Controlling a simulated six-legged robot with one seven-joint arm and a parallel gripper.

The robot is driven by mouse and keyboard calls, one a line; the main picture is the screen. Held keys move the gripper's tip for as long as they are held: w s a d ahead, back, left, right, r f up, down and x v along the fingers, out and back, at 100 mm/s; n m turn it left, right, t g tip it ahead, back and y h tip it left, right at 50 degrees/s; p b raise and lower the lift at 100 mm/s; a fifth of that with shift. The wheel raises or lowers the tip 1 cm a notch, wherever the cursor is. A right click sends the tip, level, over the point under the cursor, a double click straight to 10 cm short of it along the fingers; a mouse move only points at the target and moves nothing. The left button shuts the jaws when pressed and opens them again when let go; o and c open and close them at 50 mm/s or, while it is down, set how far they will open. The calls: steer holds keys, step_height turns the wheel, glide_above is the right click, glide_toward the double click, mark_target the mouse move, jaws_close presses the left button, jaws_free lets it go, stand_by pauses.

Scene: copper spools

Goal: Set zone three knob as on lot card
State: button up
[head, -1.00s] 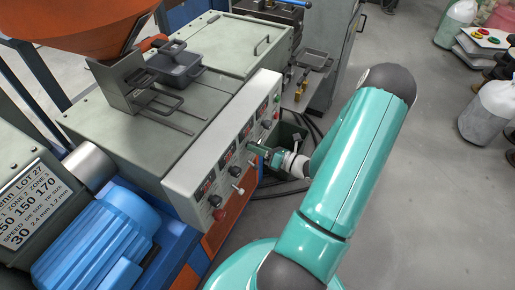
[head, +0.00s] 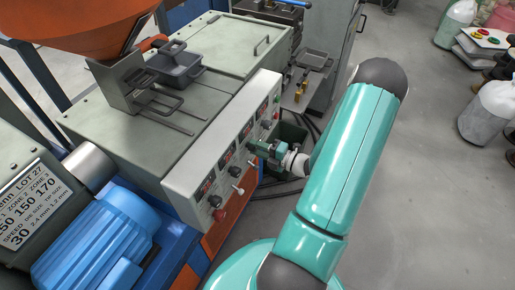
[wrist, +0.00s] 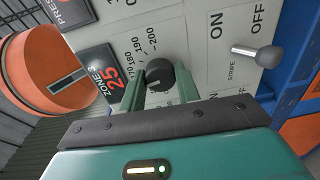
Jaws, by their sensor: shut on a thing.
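The black zone three knob (wrist: 160,70) stands on the pale control panel between the two green fingers of my gripper (wrist: 158,84), which are shut on it. A pale mark shows low on the knob; I cannot tell exactly which number it meets. Printed numbers around it include 180, 190 and 200. In the head view my gripper (head: 260,149) is at the panel (head: 182,186), and the knob is hidden. The lot card (head: 35,207) at far left shows 150 under zone 2 and 170 under zone 3.
A toggle switch (wrist: 262,56) marked ON and OFF juts out right of the knob in the wrist view. A blue motor (head: 95,240) sits at lower left.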

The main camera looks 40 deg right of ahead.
steer(key=shift+m, duration=0.7)
steer(key=o, duration=1)
steer(key=v, duration=1.3)
steer(key=shift+s+d, duration=0.15)
steer(key=shift+s, duration=0.2)
